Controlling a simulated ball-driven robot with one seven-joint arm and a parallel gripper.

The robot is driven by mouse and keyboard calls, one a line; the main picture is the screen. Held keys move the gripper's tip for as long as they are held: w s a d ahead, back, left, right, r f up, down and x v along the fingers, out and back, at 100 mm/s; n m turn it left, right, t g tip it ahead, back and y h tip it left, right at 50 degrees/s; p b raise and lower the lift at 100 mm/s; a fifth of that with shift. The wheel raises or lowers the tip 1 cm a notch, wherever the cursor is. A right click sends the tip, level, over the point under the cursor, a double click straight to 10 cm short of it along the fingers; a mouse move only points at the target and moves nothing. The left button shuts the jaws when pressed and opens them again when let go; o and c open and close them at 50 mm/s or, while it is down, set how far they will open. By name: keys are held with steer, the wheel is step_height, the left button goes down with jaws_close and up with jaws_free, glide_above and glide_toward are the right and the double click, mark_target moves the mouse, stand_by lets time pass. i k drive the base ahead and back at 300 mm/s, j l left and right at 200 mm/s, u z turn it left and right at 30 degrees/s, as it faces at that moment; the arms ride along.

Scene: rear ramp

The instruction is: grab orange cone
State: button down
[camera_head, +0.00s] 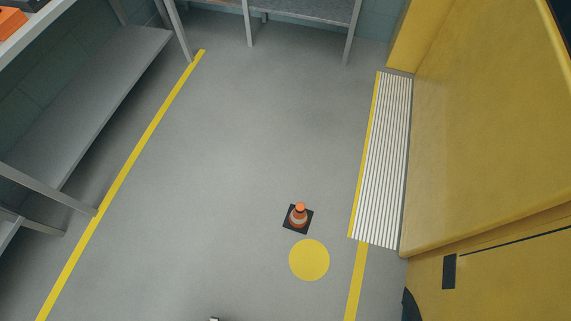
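The orange cone (298,216) stands upright on the grey floor, right of the lower middle of the head view. It has a pale band around it and a square black base. It is just above a yellow floor disc and apart from it. A small pale and dark piece shows at the bottom edge, left of the cone. It may be the tip of my gripper, but too little shows to tell whether it is open or shut. Nothing touches the cone.
A yellow disc (309,260) is marked on the floor. A yellow vehicle body (490,130) with a ribbed white step (380,165) fills the right. Grey shelving (95,90) stands at left and a bench (310,10) at the back. The middle floor is clear.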

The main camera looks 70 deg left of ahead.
mark_target(298, 219)
steer(key=k+l+u, duration=0.1)
steer(key=u, duration=0.3)
steer(key=k+u, duration=0.35)
steer(key=u, duration=0.4)
steer(key=k+j, duration=0.15)
steer(key=k, duration=0.35)
steer(key=k+j, duration=0.15)
steer(key=k, duration=0.35)
steer(key=i, duration=0.7)
steer(key=i+j+z, duration=0.1)
steer(key=i, duration=0.55)
steer(key=i+j, duration=0.15)
steer(key=i, duration=0.55)
